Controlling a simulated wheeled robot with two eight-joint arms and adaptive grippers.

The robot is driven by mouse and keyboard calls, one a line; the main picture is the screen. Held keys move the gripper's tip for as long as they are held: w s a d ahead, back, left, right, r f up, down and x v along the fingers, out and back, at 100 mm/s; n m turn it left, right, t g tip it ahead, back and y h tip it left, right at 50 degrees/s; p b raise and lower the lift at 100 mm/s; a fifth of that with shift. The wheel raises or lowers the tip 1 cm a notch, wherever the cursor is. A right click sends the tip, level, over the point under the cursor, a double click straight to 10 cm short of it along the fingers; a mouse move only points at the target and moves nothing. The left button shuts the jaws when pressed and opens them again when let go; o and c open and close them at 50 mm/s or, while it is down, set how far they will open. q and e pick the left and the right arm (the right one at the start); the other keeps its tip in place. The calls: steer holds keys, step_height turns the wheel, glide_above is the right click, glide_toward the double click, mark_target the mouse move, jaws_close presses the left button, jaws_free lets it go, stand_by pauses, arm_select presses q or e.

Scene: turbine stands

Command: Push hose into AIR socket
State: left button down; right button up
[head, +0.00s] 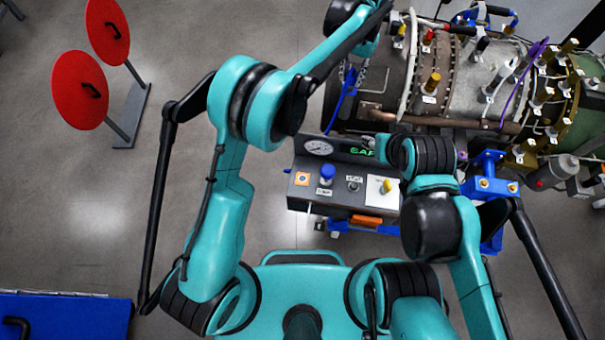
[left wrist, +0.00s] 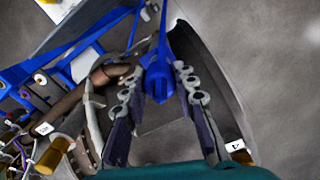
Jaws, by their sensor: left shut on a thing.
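My left gripper (head: 352,72) is at the top middle of the head view, beyond the control panel and beside the engine. In the left wrist view, its fingers (left wrist: 160,100) are closed around a blue hose piece (left wrist: 160,75). The blue hose (head: 341,103) also shows in the head view, slanting down from the gripper toward the panel. The control panel (head: 300,205) has a gauge, a blue knob-like fitting (head: 327,173) and small white labels. I cannot read which label says AIR.
The turbine engine (head: 440,75) with brass fittings and pipes fills the upper right, on a blue stand (head: 490,185). Two red discs (head: 80,90) on a grey base stand at the upper left. A blue cart (head: 70,318) is at the lower left. Floor between is clear.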

mark_target(352, 73)
stand_by(0.3)
arm_select(q)
steer(key=c, duration=1)
jaws_free()
steer(key=shift+o, duration=0.2)
steer(key=shift+r+p, duration=1.9)
steer(key=shift+r, duration=1.6)
